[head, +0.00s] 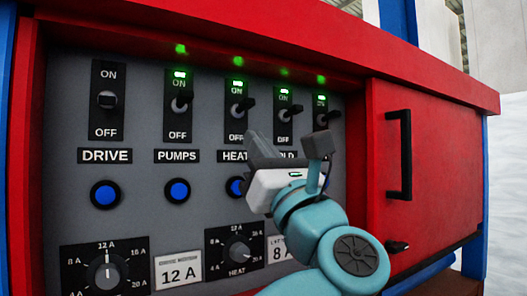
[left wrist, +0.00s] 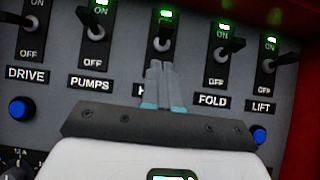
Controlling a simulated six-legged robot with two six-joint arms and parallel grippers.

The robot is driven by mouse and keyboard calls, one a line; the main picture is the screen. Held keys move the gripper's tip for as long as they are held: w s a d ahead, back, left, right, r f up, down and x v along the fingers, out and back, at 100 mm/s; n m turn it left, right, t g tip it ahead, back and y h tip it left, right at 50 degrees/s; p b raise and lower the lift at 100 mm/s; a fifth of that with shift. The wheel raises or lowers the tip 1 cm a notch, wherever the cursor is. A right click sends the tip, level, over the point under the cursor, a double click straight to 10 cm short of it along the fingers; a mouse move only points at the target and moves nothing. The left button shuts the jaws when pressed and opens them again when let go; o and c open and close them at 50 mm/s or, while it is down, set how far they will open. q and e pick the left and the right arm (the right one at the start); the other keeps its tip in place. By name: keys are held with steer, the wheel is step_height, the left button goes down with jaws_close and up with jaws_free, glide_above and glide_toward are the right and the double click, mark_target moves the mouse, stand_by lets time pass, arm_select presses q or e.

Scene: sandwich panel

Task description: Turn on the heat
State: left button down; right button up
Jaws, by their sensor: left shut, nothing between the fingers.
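The HEAT switch (head: 241,107) is a dark toggle on the grey panel (head: 215,215), between PUMPS and FOLD. It also shows in the left wrist view (left wrist: 164,33). A green light (head: 237,84) glows at its ON end. Its lever sticks out from the panel and appears tilted up toward ON. The HEAT label is partly hidden by my left gripper (head: 256,145). That gripper is shut and empty. In the left wrist view its joined fingertips (left wrist: 160,68) point up, just below the HEAT lever; I cannot tell whether they touch it. My right gripper is not in view.
The DRIVE (head: 106,99), PUMPS (head: 179,104), FOLD (head: 286,112) and LIFT (head: 324,117) switches stand in the same row. All but DRIVE show green lights. Blue buttons (head: 106,194) and a HEAT dial (head: 238,251) lie below. A red door with a black handle (head: 398,155) is at right.

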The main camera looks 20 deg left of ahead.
arm_select(q)
steer(key=b+v, duration=0.4)
steer(key=v, duration=0.6)
steer(key=shift+b, duration=0.4)
steer(key=shift+s+d+r, duration=0.15)
steer(key=shift+s+d, duration=0.05)
steer(key=shift+d, duration=0.05)
steer(key=shift+a, duration=0.15)
